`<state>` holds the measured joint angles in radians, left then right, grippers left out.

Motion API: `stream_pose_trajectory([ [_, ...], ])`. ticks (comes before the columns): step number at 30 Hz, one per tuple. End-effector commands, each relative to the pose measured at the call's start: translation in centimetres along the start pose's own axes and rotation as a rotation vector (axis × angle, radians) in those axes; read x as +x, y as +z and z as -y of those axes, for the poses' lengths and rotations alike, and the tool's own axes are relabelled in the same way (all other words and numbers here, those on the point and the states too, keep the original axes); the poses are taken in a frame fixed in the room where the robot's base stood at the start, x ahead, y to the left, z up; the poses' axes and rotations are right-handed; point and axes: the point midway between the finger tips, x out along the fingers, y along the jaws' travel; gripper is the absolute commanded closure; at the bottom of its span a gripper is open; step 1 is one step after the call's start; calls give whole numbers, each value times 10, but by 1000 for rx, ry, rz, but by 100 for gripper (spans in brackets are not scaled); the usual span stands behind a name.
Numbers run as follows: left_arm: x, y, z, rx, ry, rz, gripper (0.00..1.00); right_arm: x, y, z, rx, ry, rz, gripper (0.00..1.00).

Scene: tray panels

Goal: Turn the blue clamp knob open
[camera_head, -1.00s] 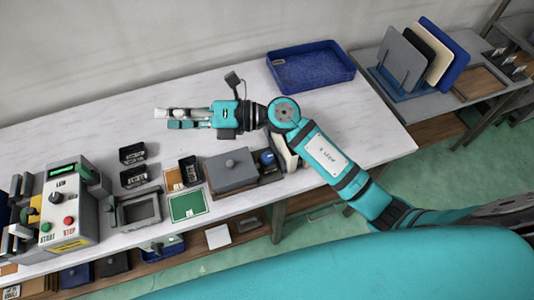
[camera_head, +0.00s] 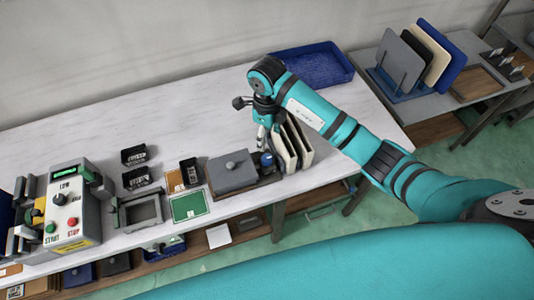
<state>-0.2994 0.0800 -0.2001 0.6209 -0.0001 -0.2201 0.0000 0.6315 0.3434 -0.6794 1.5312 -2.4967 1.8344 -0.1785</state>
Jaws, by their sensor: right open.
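The blue clamp knob (camera_head: 267,159) stands at the right end of the fixture that carries a grey plate (camera_head: 232,171). My right gripper (camera_head: 262,143) points down just above the knob, with its jaws open. Its fingers partly cover the view around the knob, and I cannot tell whether they touch it. My left gripper is not in view.
Upright pale panels (camera_head: 297,145) stand close to the right of the knob and gripper. A blue tray (camera_head: 335,72) is at the back. A control box (camera_head: 68,207) with buttons stands at the left. The back left of the table is clear.

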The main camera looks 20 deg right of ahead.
Motion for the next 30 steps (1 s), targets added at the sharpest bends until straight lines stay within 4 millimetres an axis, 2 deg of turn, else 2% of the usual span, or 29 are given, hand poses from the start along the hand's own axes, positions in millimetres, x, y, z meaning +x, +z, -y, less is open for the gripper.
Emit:
stream_pose_trajectory([
  [1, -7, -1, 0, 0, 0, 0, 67, 10, 0, -2, 2, 6, -3, 41],
  [9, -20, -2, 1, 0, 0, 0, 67, 69, 0, -2, 2, 6, -2, 41],
  [15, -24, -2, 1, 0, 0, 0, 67, 101, 1, -1, 2, 4, 1, 41],
  [21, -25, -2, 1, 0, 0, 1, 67, 116, 1, -1, 0, 2, 2, 41],
  [29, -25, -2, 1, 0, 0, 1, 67, 117, 1, -1, 0, 1, 3, 41],
  [30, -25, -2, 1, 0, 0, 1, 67, 117, 1, -1, 0, 1, 3, 44],
])
